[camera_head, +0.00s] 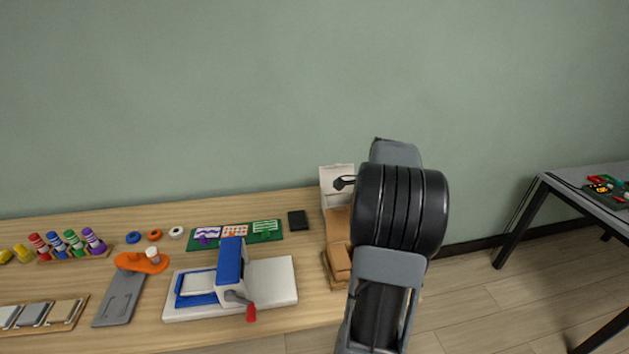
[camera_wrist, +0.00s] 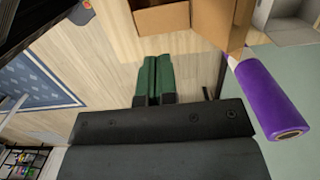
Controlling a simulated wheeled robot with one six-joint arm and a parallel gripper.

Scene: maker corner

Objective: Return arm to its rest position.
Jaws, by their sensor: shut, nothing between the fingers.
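My arm (camera_head: 400,210) rises at the right of the head view, in front of the right end of the wooden workbench (camera_head: 315,268). Its upper part is folded up against the green wall, and it hides part of the bench end. My gripper (camera_wrist: 155,62) shows in the wrist view with its two green fingers side by side, shut and empty. In the head view the fingers are hidden behind the arm.
A cardboard box (camera_wrist: 162,18) and a purple roll (camera_wrist: 268,98) lie near my gripper in the wrist view. The bench holds a blue-and-white press (camera_head: 230,268), a green board (camera_head: 262,237) and several small tools. A grey table (camera_head: 568,182) stands at the right.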

